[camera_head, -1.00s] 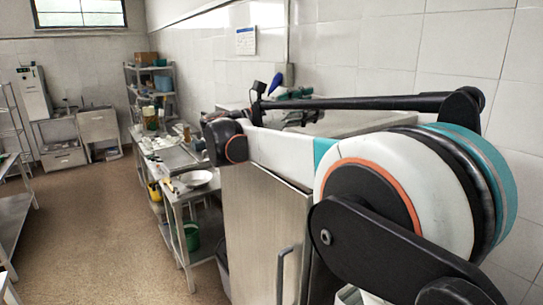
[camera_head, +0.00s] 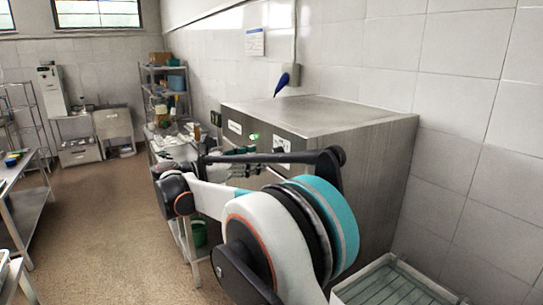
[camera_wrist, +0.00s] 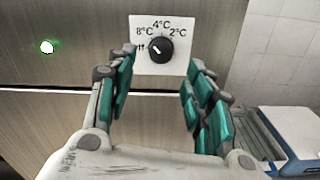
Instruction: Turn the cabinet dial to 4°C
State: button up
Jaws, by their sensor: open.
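The cabinet (camera_head: 335,165) is a metal box with a flat top, standing against the tiled wall. Its dial (camera_wrist: 160,49) is a black round knob on a white plate (camera_wrist: 175,25) marked 8°C, 4°C and 2°C. The knob's white mark appears to point up and left, on the 8°C side. My gripper (camera_wrist: 160,60) is open, with one teal-padded finger on each side of the dial in the wrist view. No contact with the knob shows. In the head view my gripper (camera_head: 243,161) is in front of the cabinet's face, and my arm partly hides that face.
A green light (camera_wrist: 47,46) glows on the panel left of the dial. A pale tray-like container (camera_head: 385,285) stands at the lower right, close to my arm. Work tables and shelves (camera_head: 165,85) line the far side. The floor (camera_head: 100,215) on the left is open.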

aim_at(274, 155)
jog(key=x, duration=0.6)
jog(key=shift+w+d, duration=0.25)
jog(key=shift+d, duration=0.05)
jog(key=c, duration=1.1)
